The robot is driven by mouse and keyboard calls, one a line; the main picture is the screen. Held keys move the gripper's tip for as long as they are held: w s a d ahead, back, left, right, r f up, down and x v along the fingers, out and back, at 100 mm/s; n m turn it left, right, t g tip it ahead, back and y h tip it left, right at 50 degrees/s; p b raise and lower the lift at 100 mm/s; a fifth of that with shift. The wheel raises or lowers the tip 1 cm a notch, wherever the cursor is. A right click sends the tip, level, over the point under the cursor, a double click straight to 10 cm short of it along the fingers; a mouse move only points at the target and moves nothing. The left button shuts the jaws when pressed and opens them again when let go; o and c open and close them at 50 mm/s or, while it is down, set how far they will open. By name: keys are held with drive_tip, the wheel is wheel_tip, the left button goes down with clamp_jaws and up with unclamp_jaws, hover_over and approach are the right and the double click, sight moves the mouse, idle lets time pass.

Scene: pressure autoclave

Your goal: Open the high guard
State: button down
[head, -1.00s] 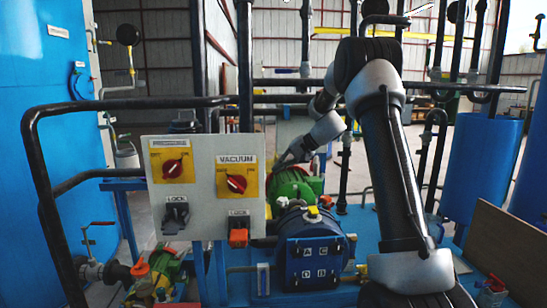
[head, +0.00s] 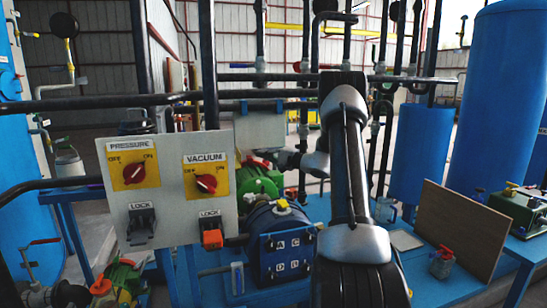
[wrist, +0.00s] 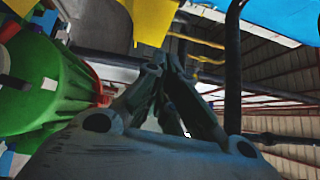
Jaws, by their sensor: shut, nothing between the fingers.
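A grey control panel (head: 168,230) stands at left centre in the head view. It carries a red PRESSURE knob (head: 134,173) and a red VACUUM knob (head: 206,183), each on a yellow plate. Below them, marked LOCK, are a dark guard (head: 141,224) under PRESSURE and an orange one (head: 212,239) under VACUUM. No label reads "high", so I cannot tell which part is the high guard. My gripper (wrist: 165,75) is shut and empty in the wrist view, beside a green machine (wrist: 40,90). In the head view its fingers are hard to make out, behind and right of the panel.
A brown board (head: 462,225) leans at right, before a tall blue tank (head: 505,95).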

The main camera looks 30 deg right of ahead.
drive_tip(key=shift+w+a+r, duration=0.1)
drive_tip(key=shift+w+a, duration=0.35)
drive_tip(key=shift+a, duration=0.35)
drive_tip(key=shift+w+a+r, duration=0.1)
drive_tip(key=shift+w+a, duration=0.4)
drive_tip(key=shift+a, duration=0.3)
drive_tip(key=shift+w+a, duration=0.45)
drive_tip(key=shift+a, duration=0.35)
drive_tip(key=w+a, duration=0.1)
drive_tip(key=a, duration=0.2)
drive_tip(key=w+a+n+g, duration=0.1)
drive_tip(key=a, duration=0.3)
drive_tip(key=w+a+n+h, duration=0.1)
drive_tip(key=a, duration=0.2)
drive_tip(key=shift+a+r+g, duration=0.1)
drive_tip(key=shift+a+g, duration=0.2)
